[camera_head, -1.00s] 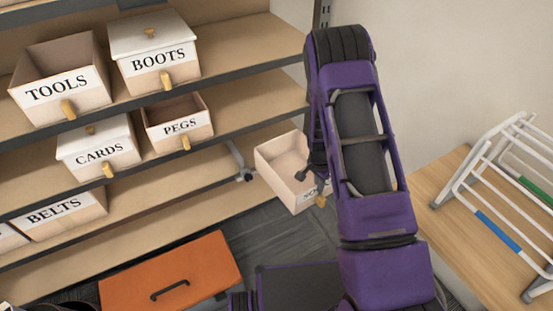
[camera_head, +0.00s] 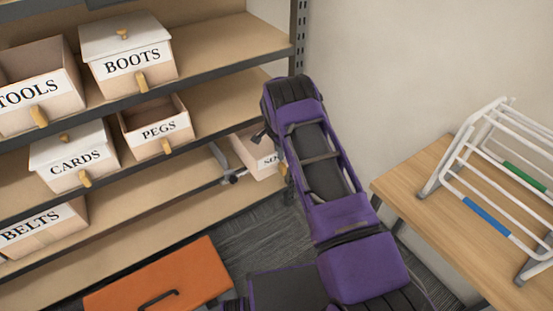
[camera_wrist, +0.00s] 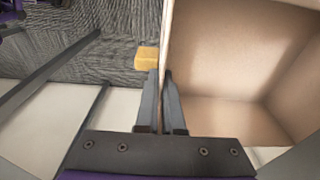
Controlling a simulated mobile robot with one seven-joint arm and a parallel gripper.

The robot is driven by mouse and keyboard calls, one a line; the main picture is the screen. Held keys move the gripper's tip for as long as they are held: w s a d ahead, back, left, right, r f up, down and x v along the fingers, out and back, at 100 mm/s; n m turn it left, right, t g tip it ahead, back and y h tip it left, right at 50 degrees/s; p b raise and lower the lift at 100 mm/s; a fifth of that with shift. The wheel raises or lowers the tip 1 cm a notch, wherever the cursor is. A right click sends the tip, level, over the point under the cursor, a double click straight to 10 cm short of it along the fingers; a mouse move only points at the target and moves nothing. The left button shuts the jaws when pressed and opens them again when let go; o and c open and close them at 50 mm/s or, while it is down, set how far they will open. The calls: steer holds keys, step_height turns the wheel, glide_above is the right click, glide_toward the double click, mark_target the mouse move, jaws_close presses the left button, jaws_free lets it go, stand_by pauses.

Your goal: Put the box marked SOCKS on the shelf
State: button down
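The open-topped box marked SOCKS (camera_head: 250,149) is at the right end of the shelf (camera_head: 200,191), partly behind my arm; only "SO" of its label shows. I cannot tell whether it rests on a board or hangs in the air. In the wrist view my gripper (camera_wrist: 162,76) has its two fingers on either side of one thin wall of the box (camera_wrist: 230,50), closed on it. The box's yellow handle (camera_wrist: 147,57) is just left of the fingers. The inside of the box is empty where it shows.
Boxes marked TOOLS (camera_head: 20,105), BOOTS (camera_head: 129,75), PEGS (camera_head: 153,145), CARDS (camera_head: 75,182) and BELTS (camera_head: 35,240) stand on the shelf boards. An orange case (camera_head: 190,270) lies in front. A wooden table (camera_head: 410,185) with a white rack (camera_head: 470,160) is at right.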

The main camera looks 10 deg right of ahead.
steer(key=shift+w+a, duration=0.35)
steer(key=shift+w, duration=0.5)
steer(key=shift+f+b, duration=0.4)
steer(key=shift+f, duration=1.4)
steer(key=c, duration=1)
jaws_free()
steer(key=shift+c, duration=0.2)
